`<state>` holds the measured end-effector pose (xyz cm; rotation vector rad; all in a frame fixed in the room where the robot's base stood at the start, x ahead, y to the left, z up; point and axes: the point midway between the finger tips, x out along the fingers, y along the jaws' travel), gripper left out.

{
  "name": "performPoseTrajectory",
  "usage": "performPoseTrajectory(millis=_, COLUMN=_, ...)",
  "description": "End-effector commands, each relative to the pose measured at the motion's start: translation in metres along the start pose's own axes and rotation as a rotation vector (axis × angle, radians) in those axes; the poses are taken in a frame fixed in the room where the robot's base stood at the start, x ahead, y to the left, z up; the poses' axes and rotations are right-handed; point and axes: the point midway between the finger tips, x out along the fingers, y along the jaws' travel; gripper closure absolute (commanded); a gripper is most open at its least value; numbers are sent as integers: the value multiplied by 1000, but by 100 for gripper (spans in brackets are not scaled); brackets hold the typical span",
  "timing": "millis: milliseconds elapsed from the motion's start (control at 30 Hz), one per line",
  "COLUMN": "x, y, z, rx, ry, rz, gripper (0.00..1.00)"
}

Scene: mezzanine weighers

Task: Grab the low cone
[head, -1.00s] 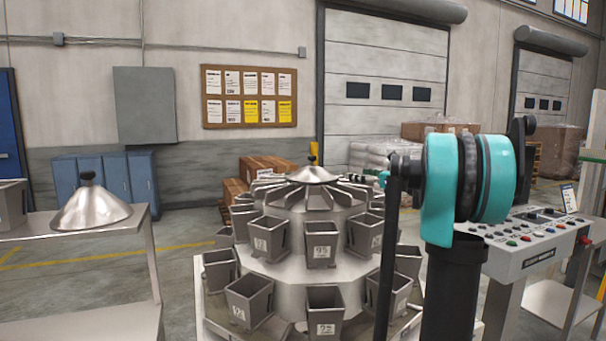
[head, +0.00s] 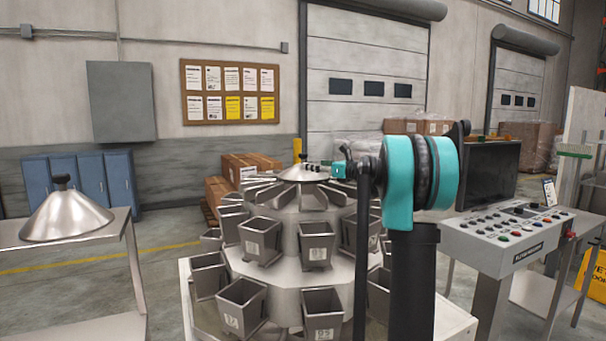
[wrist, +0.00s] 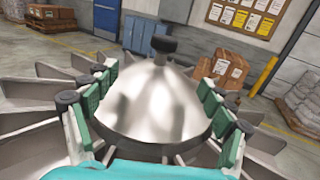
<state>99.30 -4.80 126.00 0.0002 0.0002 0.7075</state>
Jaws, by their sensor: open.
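A low steel cone (head: 297,174) sits on top of the round multi-bucket weigher (head: 275,278) in the head view. In the wrist view the shiny cone (wrist: 150,108) with a black knob on top fills the middle. My gripper (head: 318,168) is at the cone's top right in the head view. In the wrist view my gripper (wrist: 158,78) is open, with a green-padded finger on each side of the cone. I cannot tell whether the pads touch it. A second steel cone (head: 66,216), with a black knob, stands on the table at the left.
The metal table (head: 100,252) is at the left. A control console (head: 510,240) with buttons stands at the right. Metal buckets ring the weigher. Cardboard boxes (head: 252,165) stand behind it.

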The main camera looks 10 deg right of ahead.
Motion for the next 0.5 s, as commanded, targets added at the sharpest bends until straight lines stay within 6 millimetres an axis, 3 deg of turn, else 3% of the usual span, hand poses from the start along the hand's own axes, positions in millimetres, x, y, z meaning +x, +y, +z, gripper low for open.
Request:
performPoseTrajectory(millis=267, x=15, y=0, z=0, rx=0, ry=0, rz=0, gripper=17)
performPoseTrajectory(millis=500, x=48, y=1, z=0, rx=0, ry=0, rz=2, gripper=17)
